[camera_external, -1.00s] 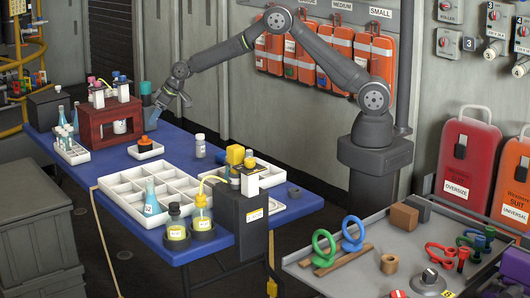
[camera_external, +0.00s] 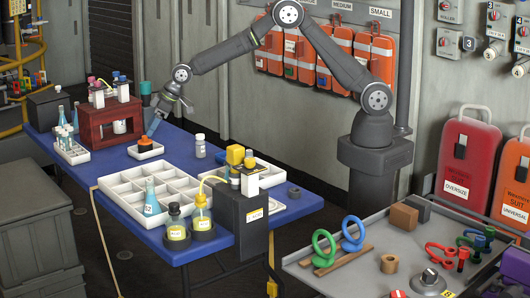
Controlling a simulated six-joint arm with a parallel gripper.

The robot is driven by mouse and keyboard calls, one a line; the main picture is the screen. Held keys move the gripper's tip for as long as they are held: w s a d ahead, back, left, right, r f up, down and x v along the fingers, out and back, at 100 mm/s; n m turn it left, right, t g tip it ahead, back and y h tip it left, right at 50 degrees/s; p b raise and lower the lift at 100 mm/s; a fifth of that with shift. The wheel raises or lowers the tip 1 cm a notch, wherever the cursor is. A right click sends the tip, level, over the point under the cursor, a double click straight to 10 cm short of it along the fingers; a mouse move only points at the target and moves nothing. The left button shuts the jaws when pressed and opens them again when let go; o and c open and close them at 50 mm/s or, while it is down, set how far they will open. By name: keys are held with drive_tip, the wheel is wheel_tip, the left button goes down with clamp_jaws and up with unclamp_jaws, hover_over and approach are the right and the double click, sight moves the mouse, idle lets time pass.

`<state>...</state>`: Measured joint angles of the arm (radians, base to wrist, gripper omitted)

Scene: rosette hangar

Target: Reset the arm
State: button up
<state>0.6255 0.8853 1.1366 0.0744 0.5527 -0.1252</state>
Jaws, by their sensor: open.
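My gripper (camera_external: 152,130) points down over the far part of the blue table (camera_external: 175,138). Its tip is just above or beside a small white tray (camera_external: 148,152) that holds an orange and dark round piece (camera_external: 145,144). The fingers are small here, and I see nothing held between them. I cannot tell whether the tip touches the tray or the piece.
A dark red rack (camera_external: 95,128) and a tube tray (camera_external: 72,154) stand left of my gripper. A grey bench (camera_external: 340,278) with coloured rings is at right.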

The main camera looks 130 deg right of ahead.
drive_tip(key=w+a+r+n, duration=0.1)
drive_tip(key=w+a, duration=0.1)
drive_tip(key=a, duration=0.4)
drive_tip(key=shift+w+a, duration=0.15)
drive_tip(key=shift+w, duration=0.15)
drive_tip(key=s+d+f+m, duration=0.1)
drive_tip(key=s+d, duration=0.4)
drive_tip(key=d, duration=0.4)
drive_tip(key=s+d+f+m+h, duration=0.1)
drive_tip(key=s+d, duration=0.3)
drive_tip(key=d, duration=0.5)
drive_tip(key=shift+s+d+f+m+g, duration=0.2)
drive_tip(key=shift+s+f+m+g, duration=0.15)
drive_tip(key=shift+f, duration=0.25)
